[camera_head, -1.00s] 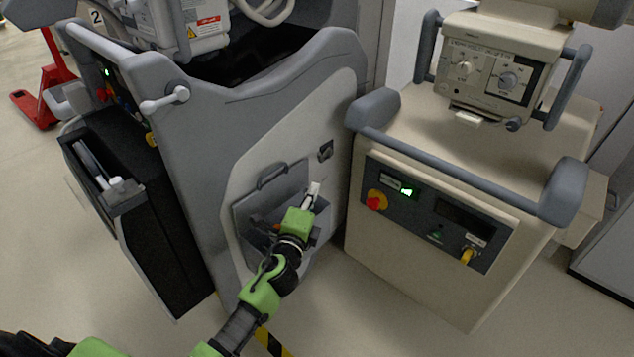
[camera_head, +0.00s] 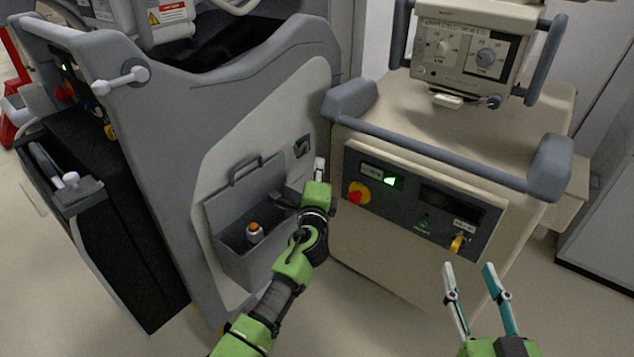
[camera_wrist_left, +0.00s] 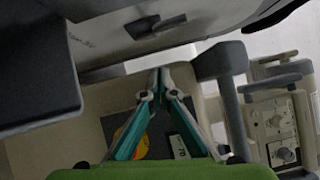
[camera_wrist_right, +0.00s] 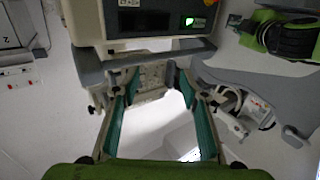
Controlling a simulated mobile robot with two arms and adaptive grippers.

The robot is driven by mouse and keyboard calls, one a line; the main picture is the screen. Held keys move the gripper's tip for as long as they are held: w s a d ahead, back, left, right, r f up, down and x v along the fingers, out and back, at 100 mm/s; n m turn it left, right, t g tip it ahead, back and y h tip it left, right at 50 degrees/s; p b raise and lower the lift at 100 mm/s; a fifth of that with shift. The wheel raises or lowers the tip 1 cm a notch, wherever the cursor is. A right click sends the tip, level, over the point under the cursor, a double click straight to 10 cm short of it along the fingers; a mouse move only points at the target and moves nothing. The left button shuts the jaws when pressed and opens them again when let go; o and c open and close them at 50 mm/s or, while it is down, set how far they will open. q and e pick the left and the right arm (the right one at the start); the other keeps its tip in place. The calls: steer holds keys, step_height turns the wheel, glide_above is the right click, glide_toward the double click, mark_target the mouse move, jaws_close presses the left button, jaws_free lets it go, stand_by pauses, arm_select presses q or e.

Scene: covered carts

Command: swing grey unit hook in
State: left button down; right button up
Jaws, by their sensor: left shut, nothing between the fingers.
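The grey unit (camera_head: 245,95) stands at the left with its pale side panel facing me. A small dark hook-like fitting (camera_head: 302,147) sits on that panel near its right edge. It also shows near the top of the left wrist view (camera_wrist_left: 155,25), jutting from the panel. I cannot tell its exact swing angle. My left gripper (camera_head: 319,168) is shut and empty, just right of and below the fitting, apart from it. Its closed fingertips show in the left wrist view (camera_wrist_left: 160,75). My right gripper (camera_head: 468,270) is open and empty at the lower right, away from both units.
An open grey bin (camera_head: 240,262) with a handled flap (camera_head: 247,178) is on the panel below the fitting; an orange-topped knob (camera_head: 254,232) is inside. The beige cart (camera_head: 400,255) with a grey rail stands close to the right of my left gripper. Floor in front is clear.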

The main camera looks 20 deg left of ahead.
mark_target(301, 149)
arm_select(q)
steer(key=a, duration=0.4)
steer(key=shift+r+p, duration=0.4)
arm_select(e)
steer(key=f, duration=0.1)
steer(key=f+g, duration=0.2)
steer(key=shift+s+d+f, duration=0.3)
steer(key=shift+s+f, duration=0.05)
arm_select(q)
steer(key=shift+s+a, duration=0.15)
steer(key=shift+a, duration=0.95)
arm_select(e)
steer(key=shift+s+d+f+g+h, duration=0.2)
steer(key=shift+f+g+h, duration=0.2)
steer(key=shift+f, duration=0.35)
